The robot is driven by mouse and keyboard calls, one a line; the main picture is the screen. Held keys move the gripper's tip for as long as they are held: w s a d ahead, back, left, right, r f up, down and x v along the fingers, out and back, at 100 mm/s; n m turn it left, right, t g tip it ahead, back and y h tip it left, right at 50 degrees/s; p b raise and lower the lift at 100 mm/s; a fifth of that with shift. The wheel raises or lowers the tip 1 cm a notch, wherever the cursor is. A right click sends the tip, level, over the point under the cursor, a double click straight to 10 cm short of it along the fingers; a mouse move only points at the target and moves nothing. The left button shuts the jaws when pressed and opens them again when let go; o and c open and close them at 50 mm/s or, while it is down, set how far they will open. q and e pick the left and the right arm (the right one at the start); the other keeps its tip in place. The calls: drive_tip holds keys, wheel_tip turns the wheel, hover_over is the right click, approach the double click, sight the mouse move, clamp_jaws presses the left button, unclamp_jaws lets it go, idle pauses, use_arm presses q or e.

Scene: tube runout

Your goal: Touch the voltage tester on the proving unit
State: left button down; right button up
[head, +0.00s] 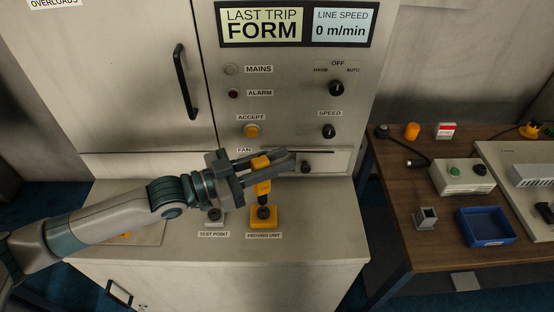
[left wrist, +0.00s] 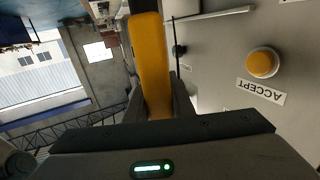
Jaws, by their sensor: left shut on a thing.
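The voltage tester (head: 263,187) is yellow with a dark lower end. My left gripper (head: 272,162) is shut on it and holds it upright, tip down. In the left wrist view the yellow tester body (left wrist: 149,60) sits between the fingers. The proving unit (head: 264,222) is a yellow block with a dark round top, on the cabinet ledge above its label. The tester's dark tip is directly over the round top; I cannot tell whether they touch. My right gripper is not in view.
A grey test point (head: 214,216) stands left of the proving unit. The upright panel behind carries an accept button (head: 252,131) and knobs. A wooden table (head: 398,190) at right holds a blue tray (head: 486,227) and a switch box (head: 462,176). The ledge's right part is clear.

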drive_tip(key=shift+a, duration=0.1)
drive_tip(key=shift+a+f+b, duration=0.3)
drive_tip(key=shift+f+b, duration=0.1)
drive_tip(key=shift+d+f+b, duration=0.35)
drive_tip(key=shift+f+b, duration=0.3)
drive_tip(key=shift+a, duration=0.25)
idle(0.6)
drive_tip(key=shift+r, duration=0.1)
